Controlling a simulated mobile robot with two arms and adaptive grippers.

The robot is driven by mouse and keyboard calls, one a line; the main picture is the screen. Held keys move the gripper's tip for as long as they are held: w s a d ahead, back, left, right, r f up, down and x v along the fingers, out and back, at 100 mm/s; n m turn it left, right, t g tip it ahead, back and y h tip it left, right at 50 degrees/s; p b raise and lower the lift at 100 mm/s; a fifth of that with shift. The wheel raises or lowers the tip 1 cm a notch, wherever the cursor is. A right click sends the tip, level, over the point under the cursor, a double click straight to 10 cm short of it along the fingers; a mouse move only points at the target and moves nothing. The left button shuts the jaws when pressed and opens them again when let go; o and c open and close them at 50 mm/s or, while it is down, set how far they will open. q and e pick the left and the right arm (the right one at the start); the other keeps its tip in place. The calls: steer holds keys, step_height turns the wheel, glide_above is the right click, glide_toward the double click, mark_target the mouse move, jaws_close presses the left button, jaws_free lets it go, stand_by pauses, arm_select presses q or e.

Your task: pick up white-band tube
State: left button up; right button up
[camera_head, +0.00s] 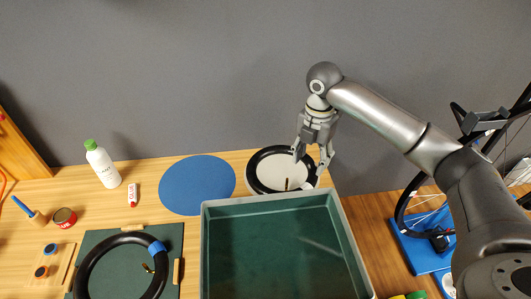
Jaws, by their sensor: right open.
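The white-band tube is a black ring (256,162) lying at the back of the table, left of my right gripper's wrist. Its white band (308,186) is at the ring's lower right, and a small valve stem (287,184) stands inside near the front. My right gripper (308,167) is open and points down over the ring's right side, with one finger on the inner side and one on the outer side. I cannot tell whether the fingers touch the rubber. My left gripper is not in view.
A large grey-rimmed bin (207,250) stands just in front of the ring. A blue round mat (197,184) lies left of it. A second black tube with a blue band (156,247) lies on a dark green mat. A green-capped bottle (103,167) stands at the back left.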

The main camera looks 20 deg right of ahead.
steer(key=p, duration=0.1)
glide_above(309, 184)
steer(key=f, duration=0.5)
steer(key=shift+s+a, duration=0.1)
steer(key=shift+a, duration=0.1)
steer(key=shift+f, duration=0.2)
step_height(309, 184, down, 4)
steer(key=shift+d+f+p, duration=0.15)
steer(key=shift+p, duration=1)
steer(key=shift+f, duration=0.35)
jaws_close()
